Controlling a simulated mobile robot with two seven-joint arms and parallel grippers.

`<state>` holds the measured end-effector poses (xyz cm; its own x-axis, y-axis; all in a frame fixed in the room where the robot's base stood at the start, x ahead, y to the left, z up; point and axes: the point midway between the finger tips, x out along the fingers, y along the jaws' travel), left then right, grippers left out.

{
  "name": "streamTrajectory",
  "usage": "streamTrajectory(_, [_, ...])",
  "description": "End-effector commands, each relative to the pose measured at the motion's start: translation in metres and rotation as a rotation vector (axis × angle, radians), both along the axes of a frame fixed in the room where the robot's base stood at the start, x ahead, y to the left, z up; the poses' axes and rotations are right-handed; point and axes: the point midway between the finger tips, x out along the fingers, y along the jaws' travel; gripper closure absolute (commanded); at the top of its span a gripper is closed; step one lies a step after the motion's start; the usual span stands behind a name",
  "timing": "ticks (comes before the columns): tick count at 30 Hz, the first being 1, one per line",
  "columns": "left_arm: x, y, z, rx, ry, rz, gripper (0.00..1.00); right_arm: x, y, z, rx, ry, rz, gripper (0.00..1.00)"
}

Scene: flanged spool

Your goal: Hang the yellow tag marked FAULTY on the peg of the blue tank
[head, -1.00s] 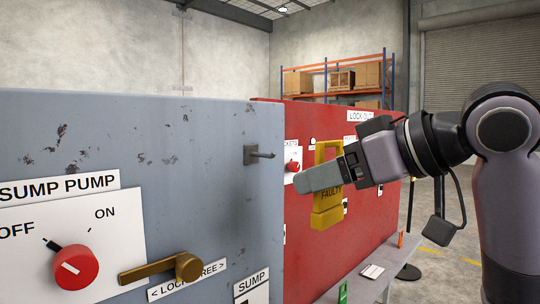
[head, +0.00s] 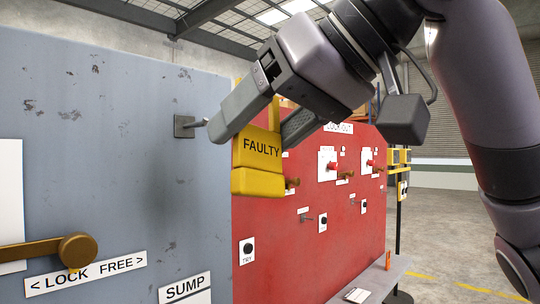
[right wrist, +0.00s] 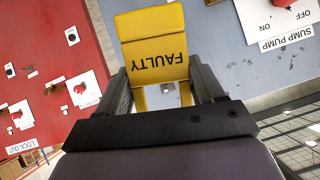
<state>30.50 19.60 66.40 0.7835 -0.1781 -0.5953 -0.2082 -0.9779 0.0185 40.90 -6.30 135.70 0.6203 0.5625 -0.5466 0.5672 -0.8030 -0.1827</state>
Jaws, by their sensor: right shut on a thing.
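The yellow tag marked FAULTY (head: 258,155) hangs upright in my right gripper (head: 254,136), which is shut on it. The tag also shows in the right wrist view (right wrist: 152,40), between the two fingers, with an open yellow loop at its near end. The blue tank (head: 110,130) is the grey-blue, chipped panel at the left. Its peg (head: 186,125) sticks out from a square plate, just left of one fingertip; the tag is right of the peg and apart from it. A small fitting, perhaps the peg, shows through the loop in the wrist view. My left gripper is not in view.
A brown lever (head: 70,250) sits low on the tank, above a LOCK FREE label. A red lock-out panel (head: 300,220) with switches and small pegs stands behind, right of the tank. A grey bench (head: 385,280) runs along its foot.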

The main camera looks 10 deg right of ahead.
Motion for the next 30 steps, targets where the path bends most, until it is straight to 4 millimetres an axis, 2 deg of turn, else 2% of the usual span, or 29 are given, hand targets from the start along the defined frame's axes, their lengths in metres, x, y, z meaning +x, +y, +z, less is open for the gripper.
streamTrajectory(3, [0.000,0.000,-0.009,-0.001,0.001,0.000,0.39,-0.005,0.002,-0.002,0.004,0.016,-0.018,0.62])
streamTrajectory(10, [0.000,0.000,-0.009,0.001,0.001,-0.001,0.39,-0.005,0.005,0.000,0.009,0.029,-0.028,0.62])
streamTrajectory(30, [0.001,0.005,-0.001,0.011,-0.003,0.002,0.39,0.026,0.027,-0.003,0.007,0.028,-0.026,0.62])
